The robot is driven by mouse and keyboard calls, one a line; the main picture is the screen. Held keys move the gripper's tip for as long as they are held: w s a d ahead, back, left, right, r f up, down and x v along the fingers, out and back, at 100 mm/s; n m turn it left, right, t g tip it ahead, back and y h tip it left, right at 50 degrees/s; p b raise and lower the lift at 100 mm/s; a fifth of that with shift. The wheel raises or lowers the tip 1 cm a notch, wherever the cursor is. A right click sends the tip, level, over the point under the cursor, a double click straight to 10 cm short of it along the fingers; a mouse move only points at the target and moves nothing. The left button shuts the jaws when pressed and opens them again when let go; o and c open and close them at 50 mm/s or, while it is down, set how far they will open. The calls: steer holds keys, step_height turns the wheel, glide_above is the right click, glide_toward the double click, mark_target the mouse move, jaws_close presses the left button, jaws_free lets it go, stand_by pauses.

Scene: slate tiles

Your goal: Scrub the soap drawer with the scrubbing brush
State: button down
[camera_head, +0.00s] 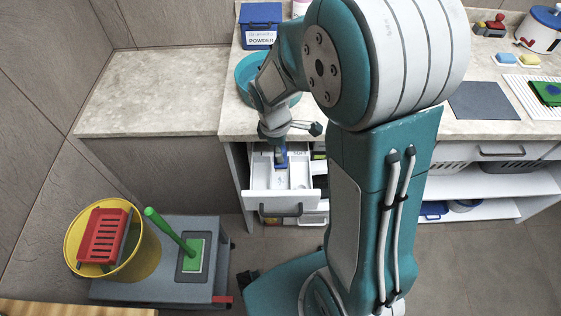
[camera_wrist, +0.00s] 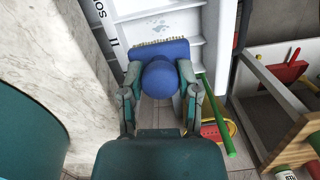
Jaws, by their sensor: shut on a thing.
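The white soap drawer (camera_head: 262,200) is pulled open below the counter, and its divided inside faces up. In the wrist view the drawer (camera_wrist: 212,50) fills the top middle, with a pale blue-grey mark on its floor. My gripper (camera_wrist: 160,78) is shut on the blue scrubbing brush (camera_wrist: 160,76), with a finger on each side of its round knob. Pale bristles show along the brush's far edge. In the head view the brush (camera_head: 281,158) is over or in the drawer's rear part; whether the bristles touch the floor I cannot tell.
A teal basin (camera_head: 246,72) and a blue powder box (camera_head: 260,24) stand on the counter above. At lower left, a grey cart (camera_head: 150,288) holds a green-handled tool (camera_head: 172,232); a yellow bucket (camera_head: 72,240) with a red basket (camera_head: 104,236) is beside it.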

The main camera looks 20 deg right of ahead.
steer(key=shift+f, duration=4.65)
steer(key=shift+f, duration=0.25)
steer(key=shift+w, duration=0.15)
steer(key=shift+w+d, duration=0.3)
steer(key=shift+w, duration=0.45)
steer(key=shift+s+a, duration=0.3)
steer(key=shift+s, duration=0.55)
steer(key=shift+s+a, duration=0.25)
steer(key=shift+s, duration=0.6)
steer(key=shift+w+d, duration=0.3)
steer(key=shift+w, duration=0.55)
steer(key=shift+w+d, duration=0.25)
steer(key=shift+w, duration=0.6)
steer(key=shift+s, duration=0.1)
